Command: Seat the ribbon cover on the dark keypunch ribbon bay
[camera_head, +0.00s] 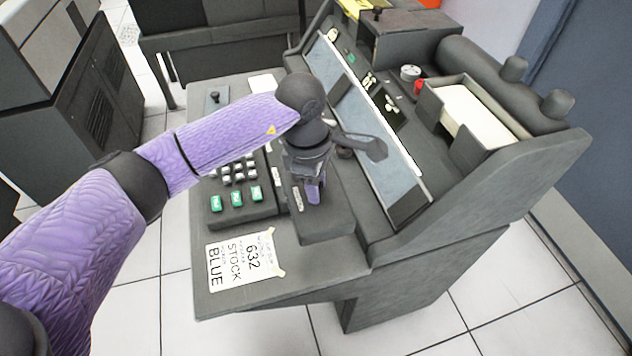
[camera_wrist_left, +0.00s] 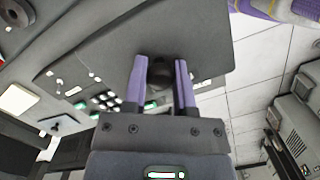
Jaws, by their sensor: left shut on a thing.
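My left gripper (camera_head: 314,190) points down over a dark raised block (camera_head: 328,222) to the right of the keypad on the keypunch. In the left wrist view, its two purple fingers (camera_wrist_left: 161,62) are closed on a dark round knob (camera_wrist_left: 160,73). Beyond the knob is a wide dark grey surface (camera_wrist_left: 140,40). The knob appears to belong to the ribbon cover, but the cover's outline cannot be told from the dark machine. I cannot tell whether it touches the bay, which I cannot clearly pick out. My right gripper is not in view.
A keypad with green keys (camera_head: 235,197) lies left of the gripper. A "632 STOCK BLUE" card (camera_head: 243,262) lies at the desk's front. A sloped pale panel (camera_head: 385,150) and a card hopper (camera_head: 480,118) rise to the right. A dark cabinet (camera_head: 75,100) stands behind left.

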